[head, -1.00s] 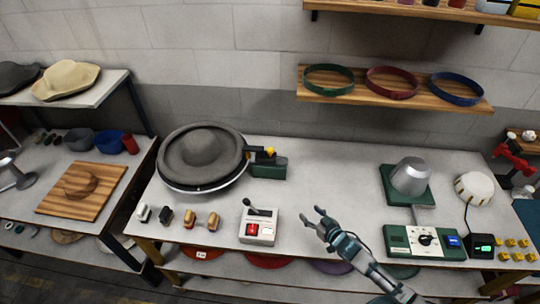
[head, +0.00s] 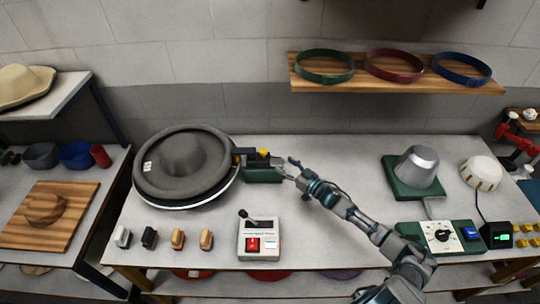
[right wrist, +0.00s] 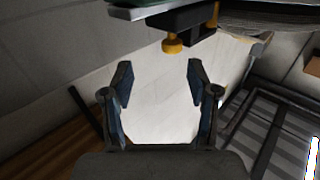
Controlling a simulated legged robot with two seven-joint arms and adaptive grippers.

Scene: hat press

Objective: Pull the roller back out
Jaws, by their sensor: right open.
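The roller unit is a green block (head: 263,175) with a black slide (head: 240,153) and a yellow knob (head: 264,152) on top. Its slide reaches left to the brim of the grey hat (head: 181,162); the roller's contact with the brim is too small to tell. My right gripper (head: 287,168) is open and empty, just right of the block. In the right wrist view, the yellow knob (right wrist: 172,44) and black slide (right wrist: 180,20) are beyond the open fingers (right wrist: 160,82), apart from them. My left gripper is out of view.
A switch box (head: 259,239) with a lever stands at the table front, with several small blocks (head: 178,238) left of it. A metal dome on a green base (head: 412,182) and a control panel (head: 437,236) stand to the right. The back middle of the table is clear.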

